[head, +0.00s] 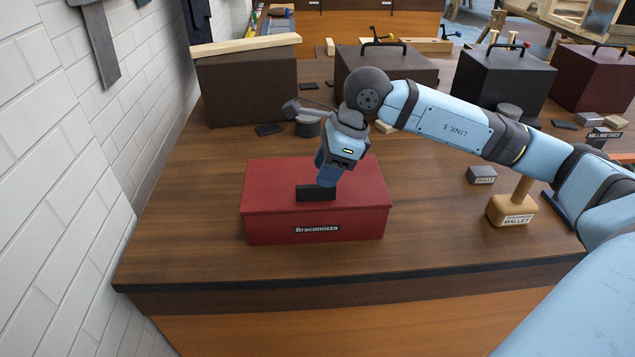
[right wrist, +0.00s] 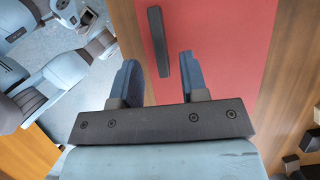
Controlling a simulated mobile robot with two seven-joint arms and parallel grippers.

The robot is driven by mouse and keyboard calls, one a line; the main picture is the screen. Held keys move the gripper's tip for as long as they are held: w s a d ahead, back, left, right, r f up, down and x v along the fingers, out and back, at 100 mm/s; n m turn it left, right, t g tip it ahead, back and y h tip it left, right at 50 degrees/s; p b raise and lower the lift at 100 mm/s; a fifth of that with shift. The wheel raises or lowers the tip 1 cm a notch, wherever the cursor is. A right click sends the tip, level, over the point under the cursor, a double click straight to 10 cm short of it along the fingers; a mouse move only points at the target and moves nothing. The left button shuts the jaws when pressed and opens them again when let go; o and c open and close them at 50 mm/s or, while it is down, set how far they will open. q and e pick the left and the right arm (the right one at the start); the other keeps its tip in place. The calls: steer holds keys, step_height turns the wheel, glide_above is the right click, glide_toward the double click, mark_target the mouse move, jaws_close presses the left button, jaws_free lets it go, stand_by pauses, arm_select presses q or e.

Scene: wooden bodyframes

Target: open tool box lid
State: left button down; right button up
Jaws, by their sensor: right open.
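The red tool box (head: 270,222) stands on the wooden workbench in the head view, its lid (head: 270,180) shut. A label on its front reads "Bracomizza". A black handle (head: 310,194) is on the lid; it also shows in the right wrist view (right wrist: 157,35). My right gripper (head: 326,178) is open just above the handle. In the right wrist view, the handle's near end shows between the two blue fingertips (right wrist: 157,60). I cannot tell whether the fingers touch it. My left gripper is not in view.
Dark boxes (head: 245,88) line the bench's back. A wooden mallet (head: 508,208) and a small labelled block (head: 481,175) lie right of the tool box. A white brick wall (head: 60,160) bounds the left. The bench's front edge (head: 400,275) is near the tool box.

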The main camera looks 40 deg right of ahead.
steer(key=shift+x, duration=2.2)
steer(key=shift+r, duration=0.1)
steer(key=shift+c, duration=0.4)
jaws_close()
